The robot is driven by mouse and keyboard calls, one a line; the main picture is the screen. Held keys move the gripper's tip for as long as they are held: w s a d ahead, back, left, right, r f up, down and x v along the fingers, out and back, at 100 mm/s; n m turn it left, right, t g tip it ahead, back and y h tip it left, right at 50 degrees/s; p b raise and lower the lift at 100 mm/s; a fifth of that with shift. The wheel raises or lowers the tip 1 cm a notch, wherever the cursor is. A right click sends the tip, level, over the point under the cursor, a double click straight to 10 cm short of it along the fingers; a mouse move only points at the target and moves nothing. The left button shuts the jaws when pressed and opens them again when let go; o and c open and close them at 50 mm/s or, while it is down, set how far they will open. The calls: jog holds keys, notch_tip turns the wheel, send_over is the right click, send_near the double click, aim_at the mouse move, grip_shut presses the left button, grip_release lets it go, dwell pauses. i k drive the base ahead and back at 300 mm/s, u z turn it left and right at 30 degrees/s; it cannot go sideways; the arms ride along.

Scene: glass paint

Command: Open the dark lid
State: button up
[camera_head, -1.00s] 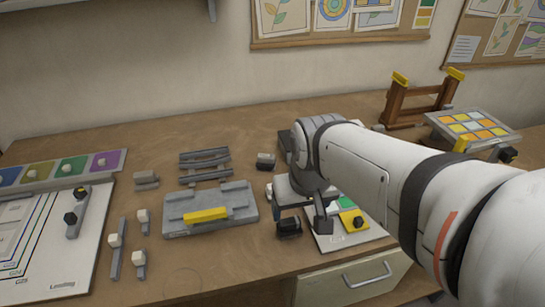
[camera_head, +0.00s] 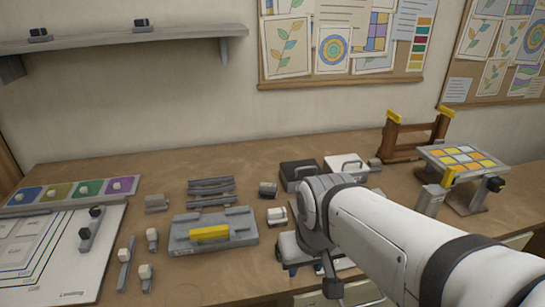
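The dark lid (camera_head: 297,168) is on a low box at the back middle of the bench, with a grey handle (camera_head: 303,173) on its front side. It looks closed, lying flat. A similar box with a white lid (camera_head: 345,162) stands just right of it. My gripper (camera_head: 303,268) is in front of the dark lid, nearer the bench's front edge and clear of the lid. It points down; its fingers are small and partly hidden by my own wrist, so their opening is unclear. I see nothing held in it.
A grey fixture with a yellow handle (camera_head: 210,233) lies left of my gripper. Small blocks (camera_head: 268,189) and (camera_head: 277,215) sit between it and the dark lid. A brown wooden frame (camera_head: 415,136) and a coloured-tile stand (camera_head: 462,160) are at right. A wall shelf (camera_head: 120,40) is upper left.

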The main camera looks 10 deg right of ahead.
aim_at(296, 170)
jog(key=z, duration=0.1)
jog(key=k, duration=0.25)
jog(key=u, duration=1)
jog(key=k, duration=1.05)
jog(key=z, duration=0.85)
jog(key=i, duration=1.25)
jog(key=z, duration=0.05)
